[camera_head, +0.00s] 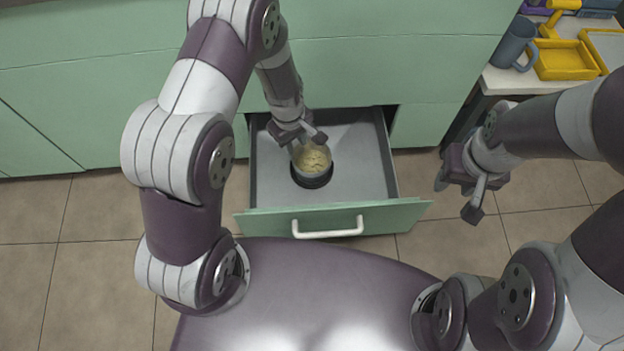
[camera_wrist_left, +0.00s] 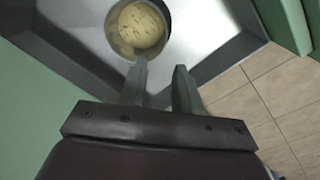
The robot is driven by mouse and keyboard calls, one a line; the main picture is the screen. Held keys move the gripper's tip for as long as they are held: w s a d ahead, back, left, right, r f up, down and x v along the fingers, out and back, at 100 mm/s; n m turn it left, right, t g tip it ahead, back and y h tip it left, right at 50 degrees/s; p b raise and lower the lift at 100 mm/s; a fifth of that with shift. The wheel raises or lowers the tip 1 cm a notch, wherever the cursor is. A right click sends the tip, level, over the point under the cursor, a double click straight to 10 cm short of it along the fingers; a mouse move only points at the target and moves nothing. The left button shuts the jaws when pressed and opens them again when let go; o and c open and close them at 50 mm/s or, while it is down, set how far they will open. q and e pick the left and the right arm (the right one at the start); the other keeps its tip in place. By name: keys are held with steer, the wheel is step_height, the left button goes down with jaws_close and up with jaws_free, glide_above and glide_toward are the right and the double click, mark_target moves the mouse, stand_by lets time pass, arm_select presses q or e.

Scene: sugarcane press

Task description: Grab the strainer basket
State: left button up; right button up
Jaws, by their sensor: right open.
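The strainer basket (camera_head: 312,164) appears to be the small round container in the open drawer, with a dark outer rim and a pale yellow, speckled inside. It also shows at the top of the left wrist view (camera_wrist_left: 139,28). My left gripper (camera_head: 304,141) is over the drawer at the container's far edge. In the left wrist view its fingers (camera_wrist_left: 161,68) are apart with nothing seen between them. One fingertip overlaps the container's edge; whether it touches is unclear. My right gripper (camera_head: 456,199) is open and empty, to the right of the drawer above the floor.
The grey drawer (camera_head: 362,140) is pulled out of the green cabinet (camera_head: 400,65). Its front has a white handle (camera_head: 328,229). Around the container the drawer floor is bare. A side table at upper right holds a blue-grey mug (camera_head: 513,44) and a yellow tray (camera_head: 565,62).

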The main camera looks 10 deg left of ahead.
mark_target(298, 173)
arm_select(q)
step_height(298, 173, down, 15)
steer(key=b, duration=0.9)
steer(key=shift+s+d, duration=0.15)
steer(key=shift+r, duration=0.15)
jaws_close()
